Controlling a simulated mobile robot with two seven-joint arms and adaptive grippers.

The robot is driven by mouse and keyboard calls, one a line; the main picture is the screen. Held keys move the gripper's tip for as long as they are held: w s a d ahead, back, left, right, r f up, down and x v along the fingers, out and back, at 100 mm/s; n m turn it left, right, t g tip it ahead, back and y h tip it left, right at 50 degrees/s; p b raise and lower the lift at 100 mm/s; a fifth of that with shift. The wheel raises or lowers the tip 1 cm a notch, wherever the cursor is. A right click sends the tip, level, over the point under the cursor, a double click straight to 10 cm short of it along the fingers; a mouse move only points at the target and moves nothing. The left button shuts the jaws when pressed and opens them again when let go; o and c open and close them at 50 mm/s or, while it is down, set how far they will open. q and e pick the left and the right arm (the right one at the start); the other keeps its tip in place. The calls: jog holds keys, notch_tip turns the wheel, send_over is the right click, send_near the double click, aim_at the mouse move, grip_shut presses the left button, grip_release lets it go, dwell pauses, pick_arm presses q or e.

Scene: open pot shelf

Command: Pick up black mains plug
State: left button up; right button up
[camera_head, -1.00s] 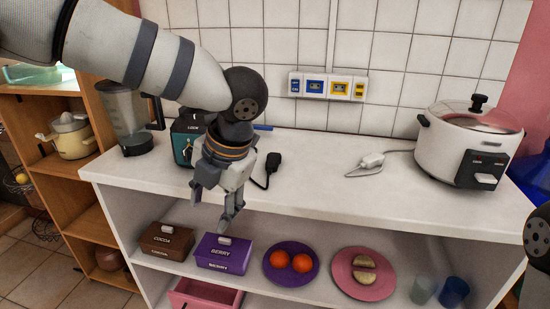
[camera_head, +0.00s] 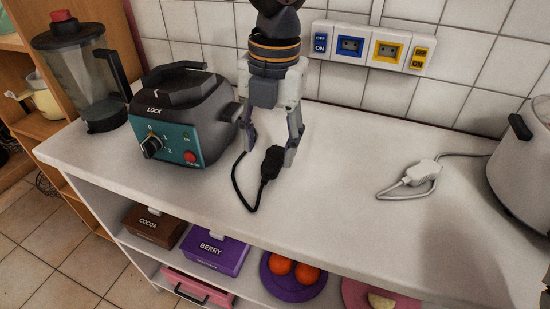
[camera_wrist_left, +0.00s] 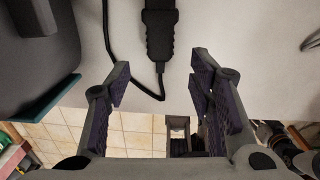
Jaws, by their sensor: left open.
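The black mains plug (camera_head: 272,161) lies on the white counter (camera_head: 335,215), with its black cable looping on the counter to its left. The plug also shows at the top of the left wrist view (camera_wrist_left: 160,28). My left gripper (camera_head: 268,150) points down from above. Its two fingers are apart, one to the left of the plug and one by its right side in the head view. In the wrist view the plug lies beyond the fingertips, about midway between their lines, with nothing held. I cannot tell whether a finger touches it.
A teal and black appliance (camera_head: 187,118) stands close to the left of the gripper, with a blender (camera_head: 90,80) beyond. A white plug (camera_head: 422,173) and a white cooker (camera_head: 525,165) are to the right. Wall sockets (camera_head: 370,47) are behind. The counter between the plugs is clear.

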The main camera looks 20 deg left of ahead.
aim_at(271, 164)
pick_arm(q)
jog(key=f, duration=0.4)
jog(key=shift+w+a+f, duration=0.15)
jog(key=shift+w+f, duration=0.3)
jog(key=shift+f, duration=0.25)
grip_shut()
jog(key=shift+r, duration=0.15)
